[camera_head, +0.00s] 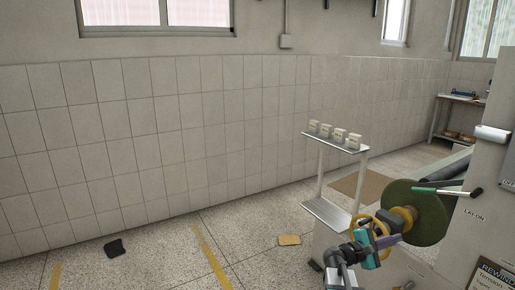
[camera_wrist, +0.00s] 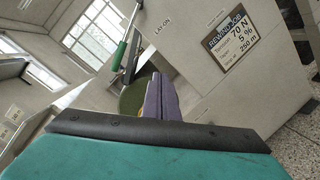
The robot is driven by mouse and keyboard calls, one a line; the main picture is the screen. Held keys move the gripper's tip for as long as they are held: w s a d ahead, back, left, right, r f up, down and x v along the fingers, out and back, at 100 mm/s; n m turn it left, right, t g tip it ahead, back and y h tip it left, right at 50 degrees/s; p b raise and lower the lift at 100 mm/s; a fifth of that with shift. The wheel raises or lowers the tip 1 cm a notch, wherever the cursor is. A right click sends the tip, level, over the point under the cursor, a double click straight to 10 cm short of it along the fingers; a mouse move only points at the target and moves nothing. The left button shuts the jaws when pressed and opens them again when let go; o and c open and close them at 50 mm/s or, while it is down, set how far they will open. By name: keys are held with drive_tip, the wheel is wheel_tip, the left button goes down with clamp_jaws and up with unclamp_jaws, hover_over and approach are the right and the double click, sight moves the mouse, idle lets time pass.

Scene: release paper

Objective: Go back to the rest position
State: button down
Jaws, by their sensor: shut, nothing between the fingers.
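My gripper (camera_head: 389,240) is in the lower right of the head view, with a teal body and purple fingers. It is in front of the machine, close to a dark green roll (camera_head: 432,222) with a yellow core. In the wrist view the purple fingers (camera_wrist: 158,80) are together with nothing between them. They point toward the green roll (camera_wrist: 131,98), which they partly hide. I cannot tell whether they touch it.
The machine panel (camera_wrist: 203,45) is close on the right. A green-handled lever (camera_wrist: 119,55) sticks out above the roll. A two-tier metal stand (camera_head: 322,212) with several small labelled blocks is left of the roll.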

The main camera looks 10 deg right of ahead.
drive_tip(key=s+a+f+y+p, duration=0.1)
drive_tip(key=s+a+f+y, duration=0.2)
drive_tip(key=a+f, duration=0.6)
drive_tip(key=s+a+f+g+y, duration=0.15)
drive_tip(key=a+f, duration=0.35)
drive_tip(key=f, duration=0.7)
drive_tip(key=s+a+f+y+p, duration=0.1)
drive_tip(key=s+a+f+y, duration=0.25)
drive_tip(key=a+f, duration=0.55)
drive_tip(key=s+a+f+m+g+y, duration=0.2)
drive_tip(key=s+a+f+m+y, duration=0.2)
drive_tip(key=s+a+f, duration=0.4)
drive_tip(key=s+a+f+m+g+y, duration=0.3)
drive_tip(key=s+a+f+y, duration=0.3)
drive_tip(key=s+a, duration=0.8)
drive_tip(key=shift+a+f+m+p, duration=0.4)
drive_tip(key=shift+a+f+m, duration=0.3)
drive_tip(key=shift+a+f, duration=0.2)
drive_tip(key=shift+w+d+g, duration=0.1)
drive_tip(key=shift+d+g, duration=0.05)
drive_tip(key=shift+g, duration=0.1)
